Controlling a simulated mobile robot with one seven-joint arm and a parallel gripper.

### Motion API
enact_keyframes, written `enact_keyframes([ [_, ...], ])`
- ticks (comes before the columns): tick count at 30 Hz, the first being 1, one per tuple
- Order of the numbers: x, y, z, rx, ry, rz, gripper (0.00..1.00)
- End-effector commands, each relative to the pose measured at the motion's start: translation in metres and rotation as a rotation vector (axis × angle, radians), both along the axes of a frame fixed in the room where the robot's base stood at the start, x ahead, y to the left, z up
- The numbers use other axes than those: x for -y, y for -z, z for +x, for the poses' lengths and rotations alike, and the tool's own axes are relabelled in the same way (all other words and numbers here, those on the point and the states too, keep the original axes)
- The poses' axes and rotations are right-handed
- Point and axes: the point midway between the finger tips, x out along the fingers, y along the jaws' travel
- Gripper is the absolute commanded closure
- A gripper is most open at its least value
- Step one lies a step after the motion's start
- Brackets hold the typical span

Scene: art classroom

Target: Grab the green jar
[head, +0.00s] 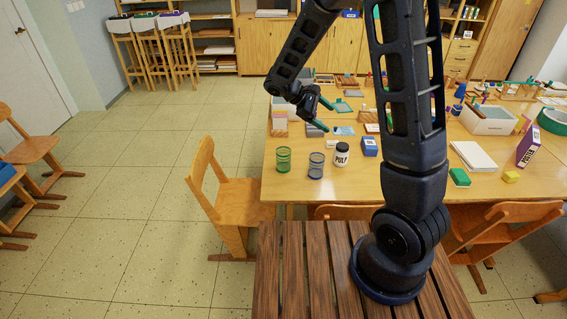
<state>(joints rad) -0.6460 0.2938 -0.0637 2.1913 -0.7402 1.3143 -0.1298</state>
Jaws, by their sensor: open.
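A green see-through jar, like a mesh cup (283,159), stands upright at the near left corner of the wooden table (283,190). My gripper (325,114) hangs above the table, behind and to the right of the green jar in the picture. Its two teal fingers are spread apart with nothing between them. The gripper is apart from the jar, and nothing hides the jar.
A blue mesh cup (316,165), a white jar with a black lid (341,155) and a blue box (369,146) stand in a row right of the green jar. A wooden chair (225,200) is at the table's left side. Open floor lies farther left.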

Motion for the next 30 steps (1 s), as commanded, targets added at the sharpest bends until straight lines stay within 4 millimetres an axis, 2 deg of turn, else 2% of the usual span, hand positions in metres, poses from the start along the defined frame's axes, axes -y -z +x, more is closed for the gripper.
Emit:
enact_keyframes([
  [1, -0.01, 0.011, 0.004, -0.019, -0.037, -0.037, 0.17],
  [7, -0.047, 0.045, 0.019, -0.071, -0.172, -0.177, 0.17],
  [16, -0.105, 0.103, 0.032, -0.131, -0.379, -0.391, 0.17],
  [30, -0.194, 0.202, 0.024, -0.174, -0.694, -0.716, 0.17],
])
